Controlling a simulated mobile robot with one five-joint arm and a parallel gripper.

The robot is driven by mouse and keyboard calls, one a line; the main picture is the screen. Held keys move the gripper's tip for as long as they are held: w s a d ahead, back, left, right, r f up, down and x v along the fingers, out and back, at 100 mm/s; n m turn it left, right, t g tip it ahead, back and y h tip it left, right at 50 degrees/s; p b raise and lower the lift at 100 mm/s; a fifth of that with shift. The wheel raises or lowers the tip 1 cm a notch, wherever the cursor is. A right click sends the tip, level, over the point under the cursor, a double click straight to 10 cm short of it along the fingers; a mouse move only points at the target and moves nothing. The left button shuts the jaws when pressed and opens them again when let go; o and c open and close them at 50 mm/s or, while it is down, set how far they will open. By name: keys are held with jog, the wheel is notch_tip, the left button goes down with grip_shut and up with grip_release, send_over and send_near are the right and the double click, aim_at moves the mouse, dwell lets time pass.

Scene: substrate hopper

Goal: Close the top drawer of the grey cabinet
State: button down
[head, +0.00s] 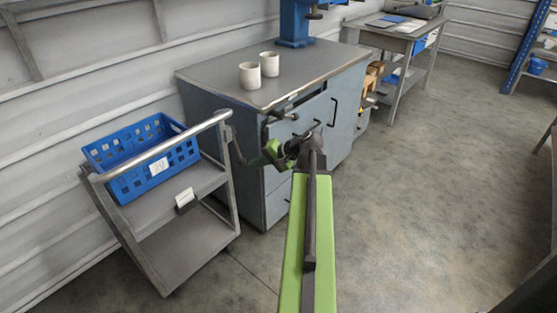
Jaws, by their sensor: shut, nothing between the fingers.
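The grey cabinet (346,98) stands in the middle of the head view under a worn grey top. Its top drawer (309,113) is just below the worktop, on the left part of the front. A dark gap shows above the drawer front, so it looks slightly pulled out. My green arm reaches up from the bottom, and my gripper (265,143) is in front of the cabinet's left part, close to the drawer. It is shut and empty. The arm and gripper hide part of the drawers, and I cannot tell whether the gripper touches the drawer.
Two pale cups (250,75) stand on the worktop, near a blue machine (294,22). A grey cart (191,238) with a blue crate (125,180) stands close at the left. A workbench (377,39) is behind at the right. The floor to the right is clear.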

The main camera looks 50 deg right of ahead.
jog(key=s+d+r+m+t+h+b, duration=0.1)
jog(key=s+d+m+t+h, duration=0.15)
jog(key=s+d, duration=0.45)
jog(key=s+d+r+m+t+h+b, duration=0.1)
jog(key=s+d+m+t+h+b, duration=0.15)
jog(key=s+d, duration=0.45)
jog(key=w+d+f+y+b, duration=0.1)
jog(key=w+d+f+b, duration=0.1)
jog(key=w, duration=1.4)
jog(key=shift+f+g, duration=0.4)
